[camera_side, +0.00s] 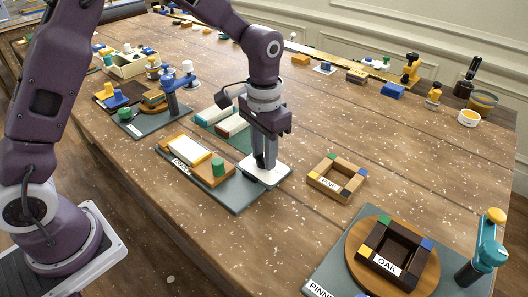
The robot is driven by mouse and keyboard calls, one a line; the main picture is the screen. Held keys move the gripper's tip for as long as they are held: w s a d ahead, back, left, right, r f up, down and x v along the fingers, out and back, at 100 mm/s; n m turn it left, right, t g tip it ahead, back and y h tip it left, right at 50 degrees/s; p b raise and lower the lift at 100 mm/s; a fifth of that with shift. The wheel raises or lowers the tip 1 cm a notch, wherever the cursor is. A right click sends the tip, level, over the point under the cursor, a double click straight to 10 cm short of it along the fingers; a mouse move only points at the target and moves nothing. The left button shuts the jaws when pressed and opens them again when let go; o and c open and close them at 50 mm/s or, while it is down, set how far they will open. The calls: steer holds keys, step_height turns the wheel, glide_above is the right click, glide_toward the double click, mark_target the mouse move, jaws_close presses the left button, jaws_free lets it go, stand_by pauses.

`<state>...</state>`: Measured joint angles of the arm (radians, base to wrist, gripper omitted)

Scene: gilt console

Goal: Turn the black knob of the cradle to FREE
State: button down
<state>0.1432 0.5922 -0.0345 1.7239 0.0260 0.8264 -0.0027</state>
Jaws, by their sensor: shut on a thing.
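The cradle (240,202) is a dark grey board in the middle of the table. It carries a pale block and an orange wooden part (207,174) with a green peg (218,167). A white plate (281,174) lies at its right end. My gripper (264,163) points straight down over this plate, its fingers close together and low against it. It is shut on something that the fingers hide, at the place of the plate. I cannot make out the black knob or any FREE mark, so the knob's setting does not show.
A light wooden frame (337,178) lies right of the cradle. A dark frame labelled OAK (397,256) sits on a round board at front right, beside a teal post (484,256). A green tray with blocks (211,127) is just behind. A blue-post fixture (171,98) stands left.

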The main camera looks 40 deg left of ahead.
steer(key=shift+n, duration=1.1)
steer(key=c, duration=1.1)
jaws_free()
steer(key=shift+o, duration=0.2)
steer(key=shift+r, duration=0.1)
step_height(320, 180, up, 6)
steer(key=shift+r, duration=0.45)
